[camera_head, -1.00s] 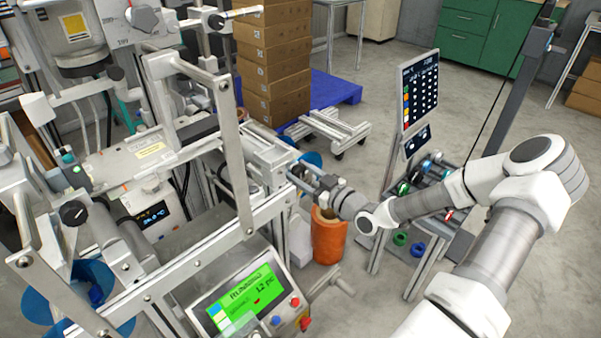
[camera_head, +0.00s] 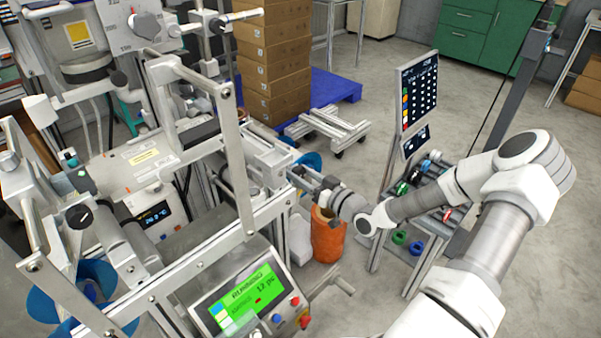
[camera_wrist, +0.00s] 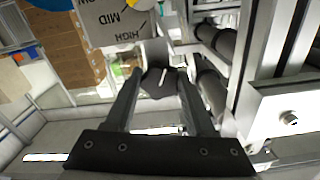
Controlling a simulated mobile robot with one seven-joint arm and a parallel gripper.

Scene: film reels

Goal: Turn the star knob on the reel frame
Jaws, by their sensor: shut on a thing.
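The reel frame (camera_head: 236,165) is a grey metal frame on the left of the head view. My gripper (camera_head: 300,173) is at its right side, near the end of a metal block. In the wrist view my gripper (camera_wrist: 163,88) has its two dark fingers closed on the star knob (camera_wrist: 161,84), a dark lobed knob with a white line mark. The knob sits in front of a light grey block. In the head view the knob is hidden by my gripper.
A control panel with a green screen (camera_head: 245,297) is below the frame. An orange cylinder (camera_head: 328,240) stands beneath my wrist. A tilted display (camera_head: 418,92) and a bin stand are to the right. Stacked boxes (camera_head: 272,65) stand behind.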

